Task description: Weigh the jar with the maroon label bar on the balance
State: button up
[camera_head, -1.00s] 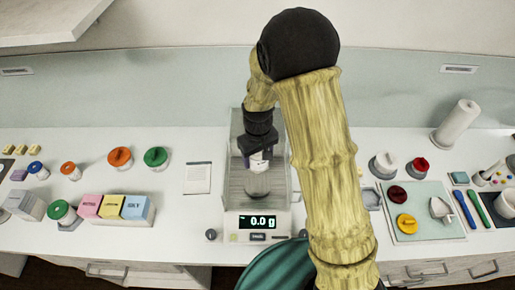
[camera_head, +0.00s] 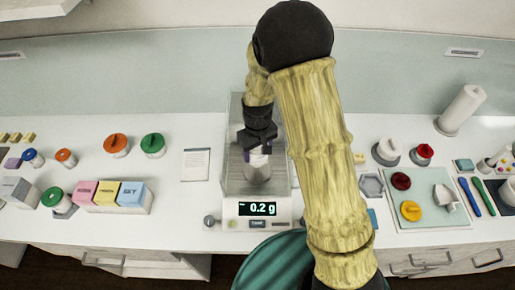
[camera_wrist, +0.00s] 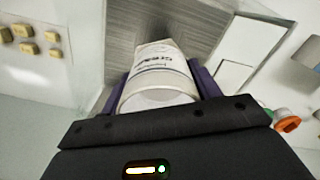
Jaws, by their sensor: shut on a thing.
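A white jar (camera_head: 257,172) is in my gripper (camera_head: 257,155), inside the draft shield of the balance (camera_head: 230,190). The jar is low over the weighing pan, which it mostly hides, and appears to touch it. The balance display (camera_head: 258,209) reads 0.2 g. In the wrist view, the jar (camera_wrist: 158,75) lies between my gripper's purple fingers (camera_wrist: 160,88), which close on both its sides. Its pale label carries dark print, too blurred to read. No maroon bar is visible on the side I see.
Lidded jars, orange (camera_head: 115,144) and green (camera_head: 152,145), stand left of the balance, behind pink, yellow and blue boxes (camera_head: 131,194). A card (camera_head: 196,165) lies beside the balance. On the right are a tray (camera_head: 440,212) with lids and a paper roll (camera_head: 461,110).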

aim_at(257, 170)
notch_tip(257, 170, down, 7)
jog(key=b, duration=0.4)
jog(key=shift+w+r, duration=0.1)
jog(key=shift+w, duration=0.05)
jog(key=shift+a+f+b, duration=0.1)
jog(key=shift+f+b, duration=0.15)
jog(key=shift+b, duration=0.1)
jog(key=shift+s, duration=0.2)
jog(key=shift+w, duration=0.15)
jog(key=shift+f, duration=0.25)
jog(key=o, duration=1.1)
